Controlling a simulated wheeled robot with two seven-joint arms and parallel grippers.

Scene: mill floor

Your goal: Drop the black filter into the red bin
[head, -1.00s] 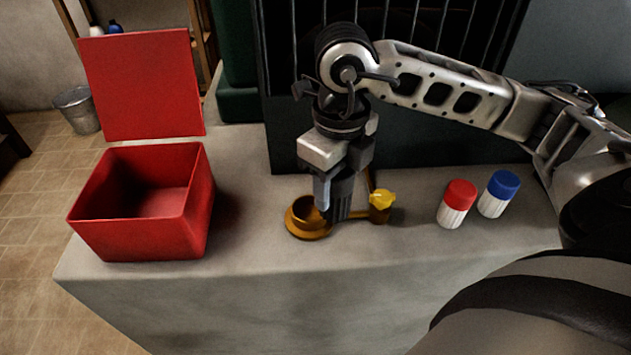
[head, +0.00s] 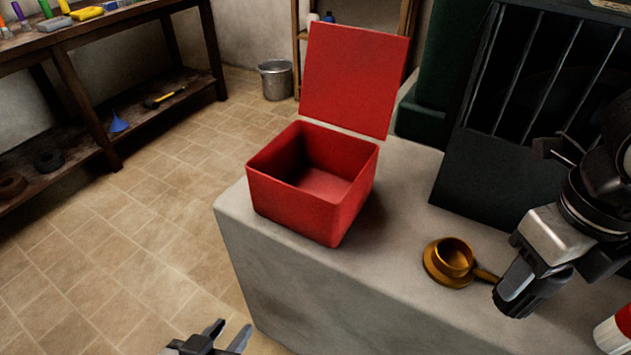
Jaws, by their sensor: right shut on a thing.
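The red bin (head: 265,197) stands at the left end of the grey counter with its lid (head: 355,80) raised; the inside that shows is empty. My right gripper (head: 528,283) is at the right, shut on the black filter (head: 541,294), a dark ribbed cylinder that its finger partly covers. The filter is tilted in the picture, to the right of the brass cup (head: 452,262); its height above the counter is hard to tell. My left gripper (head: 229,333) is open and empty at the bottom edge, in front of the counter, below the bin.
The grey counter (head: 395,285) is clear between the bin and the brass cup. A dark barred housing (head: 480,165) stands behind the cup. A red-capped white container (head: 612,335) is at the lower right edge. A metal bucket (head: 276,80) and a workbench (head: 110,30) stand beyond, on the tiled floor.

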